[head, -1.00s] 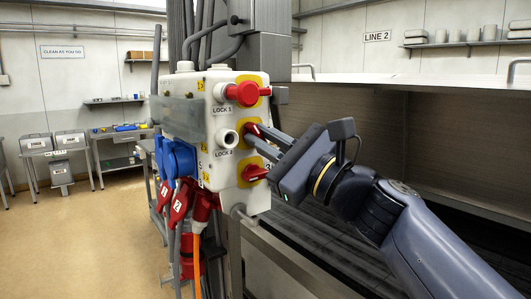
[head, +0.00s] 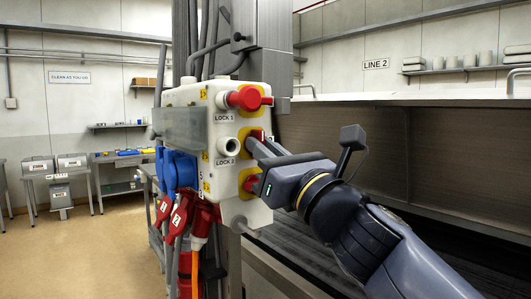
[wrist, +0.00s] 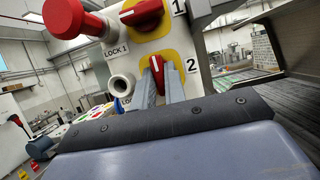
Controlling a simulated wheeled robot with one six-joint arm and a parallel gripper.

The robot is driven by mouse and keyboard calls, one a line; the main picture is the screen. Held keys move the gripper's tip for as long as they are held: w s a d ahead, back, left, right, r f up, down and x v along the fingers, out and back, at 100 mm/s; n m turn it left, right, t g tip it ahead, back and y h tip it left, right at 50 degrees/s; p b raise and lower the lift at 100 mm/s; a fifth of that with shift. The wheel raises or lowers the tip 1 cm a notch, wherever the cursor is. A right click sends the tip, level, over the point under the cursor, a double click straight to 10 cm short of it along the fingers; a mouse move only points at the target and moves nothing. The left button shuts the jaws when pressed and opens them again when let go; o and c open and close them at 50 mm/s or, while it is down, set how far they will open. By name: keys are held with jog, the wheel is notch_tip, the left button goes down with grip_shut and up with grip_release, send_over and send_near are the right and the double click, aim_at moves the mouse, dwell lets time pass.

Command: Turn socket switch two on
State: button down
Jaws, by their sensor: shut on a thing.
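Socket switch two (wrist: 154,68) is a red rotary handle on a yellow plate, beside the label 2 on the white switch box (head: 226,190). My gripper (wrist: 161,88) is shut on this handle, with one finger on each side of it. In the wrist view the handle stands nearly upright, while the handle of switch one (wrist: 142,12) lies closer to level. In the head view my gripper (head: 257,143) reaches the box from the right and hides much of switch two. Switch three (head: 250,183) is partly hidden below it.
A red-ended part (head: 236,98) sticks out at LOCK 1, and a white barrel (head: 228,146) sticks out at LOCK 2. Blue sockets (head: 180,170) and red plugs (head: 180,215) with cables hang on the box's left side.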

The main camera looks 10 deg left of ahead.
jog(key=shift+f, duration=0.1)
dwell(0.3)
jog(key=c, duration=1.5)
grip_release()
jog(key=shift+o, duration=0.2)
jog(key=b+v, duration=0.1)
jog(key=v, duration=0.9)
jog(key=shift+s+d+b, duration=0.25)
jog(key=shift+s+b, duration=0.05)
jog(key=shift+b, duration=0.1)
jog(key=shift+f, duration=0.1)
jog(key=p+x, duration=0.2)
jog(key=x, duration=0.9)
jog(key=shift+d, duration=0.1)
